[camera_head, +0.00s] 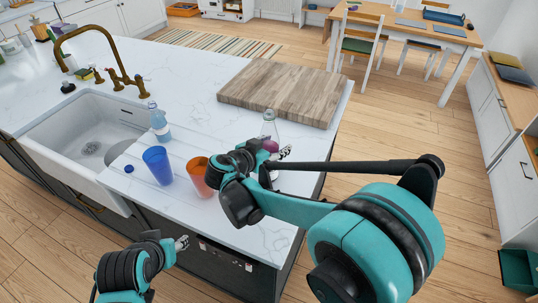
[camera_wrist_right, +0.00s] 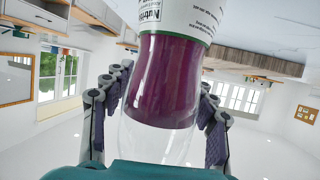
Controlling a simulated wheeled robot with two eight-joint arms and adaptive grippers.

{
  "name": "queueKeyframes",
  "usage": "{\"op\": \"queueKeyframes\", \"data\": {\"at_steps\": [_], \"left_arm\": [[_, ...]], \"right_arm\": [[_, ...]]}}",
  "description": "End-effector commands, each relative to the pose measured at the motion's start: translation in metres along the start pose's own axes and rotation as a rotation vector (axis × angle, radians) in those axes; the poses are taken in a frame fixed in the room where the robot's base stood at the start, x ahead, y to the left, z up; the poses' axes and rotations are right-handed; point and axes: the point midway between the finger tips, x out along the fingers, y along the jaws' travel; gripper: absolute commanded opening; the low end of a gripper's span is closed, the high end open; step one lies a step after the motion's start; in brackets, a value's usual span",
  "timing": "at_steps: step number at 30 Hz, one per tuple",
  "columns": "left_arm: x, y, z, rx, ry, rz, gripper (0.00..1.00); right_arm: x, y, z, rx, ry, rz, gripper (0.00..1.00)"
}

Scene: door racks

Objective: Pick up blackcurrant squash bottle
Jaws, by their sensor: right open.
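The blackcurrant squash bottle (camera_head: 269,145) stands on the white island counter near its right edge, with a clear upper part and dark purple contents. My right gripper (camera_head: 277,154) is at the bottle and partly hides it in the head view. In the right wrist view the bottle (camera_wrist_right: 167,80) appears inverted, its white label at the top edge of the picture. It lies between the two open fingers, with a visible gap on each side. My left gripper (camera_head: 181,243) is low beside the counter's front, away from the bottle; its jaw opening is unclear.
A blue cup (camera_head: 157,166) and an orange cup (camera_head: 198,177) stand left of my right gripper. A clear bottle with a blue label (camera_head: 159,122) is near the sink (camera_head: 90,140). A wooden board (camera_head: 283,91) lies behind the squash bottle.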

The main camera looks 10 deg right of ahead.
Motion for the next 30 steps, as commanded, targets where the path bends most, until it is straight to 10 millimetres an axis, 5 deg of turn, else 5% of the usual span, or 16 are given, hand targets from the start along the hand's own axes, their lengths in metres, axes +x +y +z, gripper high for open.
{"op": "queueKeyframes", "data": {"at_steps": [1,5,6,30], "left_arm": [[0.0,0.0,0.0,0.0,0.0,0.0,0.46],[0.0,0.0,0.0,0.0,0.0,0.0,0.46],[0.0,0.0,0.0,0.0,0.0,0.0,0.46],[-0.0011,0.0,-0.0008,0.0,0.0,0.0,0.46]], "right_arm": [[-0.0001,0.0,0.0,0.0,0.0,0.0,0.37],[-0.0002,0.0,0.0002,0.0,0.0,0.0,0.03],[-0.0002,0.0,0.0002,0.0,0.0,0.0,0.02],[-0.0013,0.0001,-0.0021,0.0,-0.001,0.0,0.0]]}}
